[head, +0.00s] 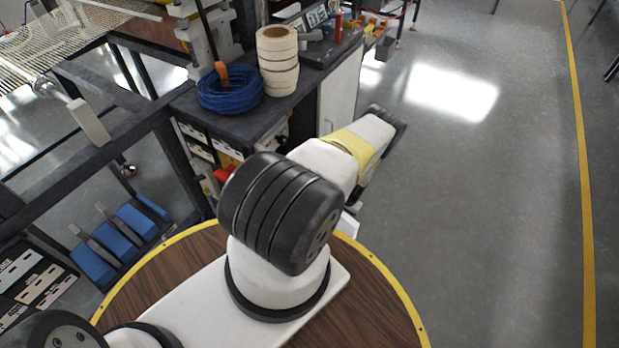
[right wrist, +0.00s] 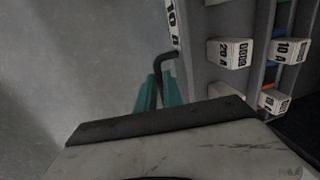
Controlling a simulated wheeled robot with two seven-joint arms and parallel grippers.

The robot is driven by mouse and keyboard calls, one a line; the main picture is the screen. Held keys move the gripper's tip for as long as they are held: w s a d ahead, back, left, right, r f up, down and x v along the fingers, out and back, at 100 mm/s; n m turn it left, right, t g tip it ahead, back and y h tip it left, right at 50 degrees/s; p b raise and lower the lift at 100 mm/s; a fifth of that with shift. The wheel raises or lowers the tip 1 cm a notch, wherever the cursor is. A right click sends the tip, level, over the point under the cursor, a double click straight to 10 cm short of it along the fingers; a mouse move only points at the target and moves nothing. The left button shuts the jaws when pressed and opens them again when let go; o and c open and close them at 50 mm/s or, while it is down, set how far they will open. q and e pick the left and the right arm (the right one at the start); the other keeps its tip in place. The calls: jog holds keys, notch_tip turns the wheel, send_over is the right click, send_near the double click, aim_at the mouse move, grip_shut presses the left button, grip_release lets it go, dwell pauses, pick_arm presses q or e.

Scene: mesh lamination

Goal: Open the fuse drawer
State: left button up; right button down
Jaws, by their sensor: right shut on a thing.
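In the right wrist view, my right gripper's teal fingers (right wrist: 158,93) are shut on a black bent handle (right wrist: 166,62). The handle stands beside a grey front panel with a white label strip (right wrist: 173,22) that shows a 10. To the right of that panel are white labelled blocks, one marked 20 A (right wrist: 231,52) and another marked 10 A (right wrist: 290,51). I cannot tell from this view how far the drawer stands out. In the head view my right arm reaches toward the bench side and hides the handle and my right gripper. My left gripper is not in view.
The bench (head: 198,103) carries a blue cable coil (head: 230,88) and a stack of tape rolls (head: 278,62). Open grey floor (head: 480,200) lies to the right, with a yellow line (head: 583,170).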

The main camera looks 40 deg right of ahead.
jog(key=c, duration=1.5)
grip_release()
jog(key=r, duration=0.2)
jog(key=s+r, duration=0.1)
jog(key=r, duration=0.4)
jog(key=shift+s+d+r, duration=0.2)
jog(key=shift+r, duration=0.1)
